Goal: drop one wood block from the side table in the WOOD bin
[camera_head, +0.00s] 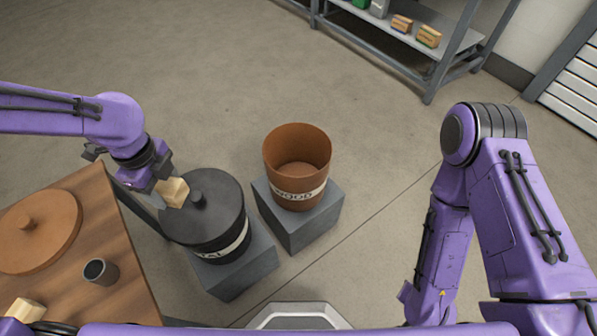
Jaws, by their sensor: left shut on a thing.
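My left gripper (155,184) is shut on a light wood block (173,192), held beside and above the black lidded bin (207,238). The brown WOOD bin (297,187) stands open and empty on a grey pedestal to the right of the black bin; its label is readable. The side table (104,233) is brown wood at the lower left. Another wood block (27,310) lies at its near edge, partly cut off by my arm. My right arm comes in at the right, but its gripper is out of view.
The black bin has a dark lid with a knob (196,197) and a partly hidden label. A round brown lid (38,232) and a dark cup (101,271) are on the side table. A metal shelf (400,45) with small boxes stands at the back. Floor behind the bins is clear.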

